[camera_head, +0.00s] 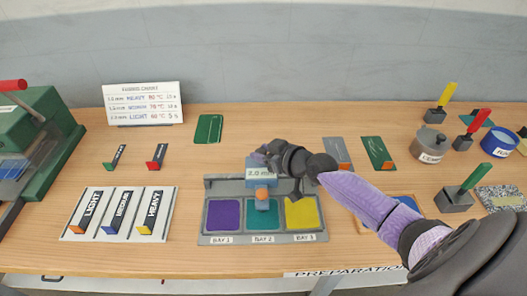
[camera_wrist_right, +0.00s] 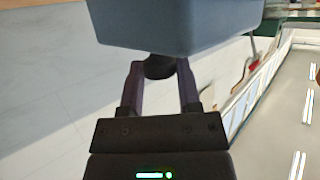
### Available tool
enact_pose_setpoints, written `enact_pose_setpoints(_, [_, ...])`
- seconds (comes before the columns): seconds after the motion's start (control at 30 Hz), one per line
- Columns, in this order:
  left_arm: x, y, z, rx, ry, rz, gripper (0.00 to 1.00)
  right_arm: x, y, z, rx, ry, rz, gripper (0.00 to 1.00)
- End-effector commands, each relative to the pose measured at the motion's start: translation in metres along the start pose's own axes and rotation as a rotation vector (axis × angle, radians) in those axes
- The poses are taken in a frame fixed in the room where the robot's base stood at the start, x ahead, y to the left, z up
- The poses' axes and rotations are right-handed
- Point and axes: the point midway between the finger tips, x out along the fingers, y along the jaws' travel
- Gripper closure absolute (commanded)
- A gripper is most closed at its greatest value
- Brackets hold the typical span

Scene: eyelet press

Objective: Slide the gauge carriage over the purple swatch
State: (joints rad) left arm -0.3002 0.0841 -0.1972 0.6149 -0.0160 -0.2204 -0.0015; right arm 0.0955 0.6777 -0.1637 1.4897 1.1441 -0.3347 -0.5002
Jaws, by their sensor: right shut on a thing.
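The gauge carriage (camera_head: 262,184) is a blue block with a "2.0 mm" label and an orange part on its front. It stands at the teal swatch (camera_head: 264,219) in bay 2, covering the upper part of it. The purple swatch (camera_head: 223,214) lies in bay 1 to its left, uncovered. A yellow swatch (camera_head: 302,212) lies in bay 3. My right gripper (camera_head: 262,157) is behind the carriage. In the right wrist view my gripper (camera_wrist_right: 160,70) is shut on the dark knob of the blue-grey carriage (camera_wrist_right: 175,22). My left gripper is not in view.
The grey swatch tray (camera_head: 205,239) sits mid-table. A white board of label blocks (camera_head: 112,231) is to its left, and a green press (camera_head: 40,140) stands far left. Tools and round tins (camera_head: 428,146) are at the right.

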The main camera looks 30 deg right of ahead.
Motion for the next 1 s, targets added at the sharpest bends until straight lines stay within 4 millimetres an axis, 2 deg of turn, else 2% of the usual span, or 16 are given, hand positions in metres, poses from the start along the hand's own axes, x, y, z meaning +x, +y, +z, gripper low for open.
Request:
enact_pose_setpoints(0.13, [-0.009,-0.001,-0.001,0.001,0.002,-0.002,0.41,0.010,-0.011,-0.006,0.006,0.001,0.001,1.00])
enact_pose_setpoints(0.27, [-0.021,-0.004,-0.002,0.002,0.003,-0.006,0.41,0.032,-0.035,-0.016,0.007,0.000,-0.001,1.00])
enact_pose_setpoints(0.4, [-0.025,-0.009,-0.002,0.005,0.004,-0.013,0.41,0.053,-0.057,-0.022,0.005,-0.001,0.000,1.00])
enact_pose_setpoints(0.5, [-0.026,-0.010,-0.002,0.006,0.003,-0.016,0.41,0.061,-0.067,-0.025,0.004,-0.001,-0.001,1.00])
enact_pose_setpoints(0.87, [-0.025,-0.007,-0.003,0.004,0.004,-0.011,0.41,0.065,-0.071,-0.026,0.002,-0.002,-0.003,1.00])
enact_pose_setpoints(0.9, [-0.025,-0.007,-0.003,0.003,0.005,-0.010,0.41,0.065,-0.071,-0.026,0.002,-0.001,-0.004,0.51])
enact_pose_setpoints(1.0, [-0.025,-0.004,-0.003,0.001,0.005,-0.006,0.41,0.065,-0.071,-0.026,0.002,-0.001,-0.003,0.30])
